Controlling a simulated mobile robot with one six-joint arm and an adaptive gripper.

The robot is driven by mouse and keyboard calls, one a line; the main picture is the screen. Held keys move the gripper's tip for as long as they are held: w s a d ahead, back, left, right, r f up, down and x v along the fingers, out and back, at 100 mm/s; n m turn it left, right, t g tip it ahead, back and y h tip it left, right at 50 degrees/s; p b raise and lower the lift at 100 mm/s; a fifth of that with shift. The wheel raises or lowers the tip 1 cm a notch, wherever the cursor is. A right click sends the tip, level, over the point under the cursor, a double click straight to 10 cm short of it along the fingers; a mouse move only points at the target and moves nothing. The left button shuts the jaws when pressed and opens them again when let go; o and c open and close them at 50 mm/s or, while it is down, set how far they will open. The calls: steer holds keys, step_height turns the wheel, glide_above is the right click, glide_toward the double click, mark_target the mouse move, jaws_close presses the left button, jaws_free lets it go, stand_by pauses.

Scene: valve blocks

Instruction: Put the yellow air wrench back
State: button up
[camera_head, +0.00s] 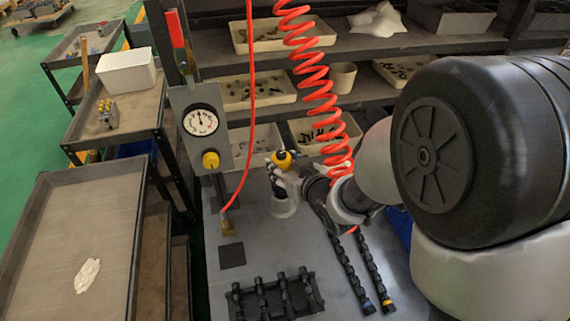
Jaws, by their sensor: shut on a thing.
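The yellow air wrench (283,159) is small in view, with its yellow rounded top showing above my gripper (279,182). My gripper is shut on it and hides much of its body. A white round holder (283,208) stands on the grey bench just below the gripper. The wrench is above or at this holder; I cannot tell whether they touch. My arm reaches in from the right.
A gauge panel (200,125) with a yellow knob stands left of the gripper. A red coiled hose (322,95) and a straight red hose (252,100) hang nearby. A black valve block rack (275,296) and two dark strips (360,270) lie on the bench (270,245).

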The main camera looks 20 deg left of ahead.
steer(key=shift+f, duration=1.35)
stand_by(0.4)
steer(key=o, duration=1.5)
steer(key=shift+f, duration=0.1)
steer(key=shift+s+f, duration=0.1)
steer(key=shift+f, duration=0.1)
steer(key=v, duration=0.7)
steer(key=shift+s+d+r, duration=0.1)
steer(key=shift+d+r, duration=0.1)
steer(key=shift+r, duration=0.1)
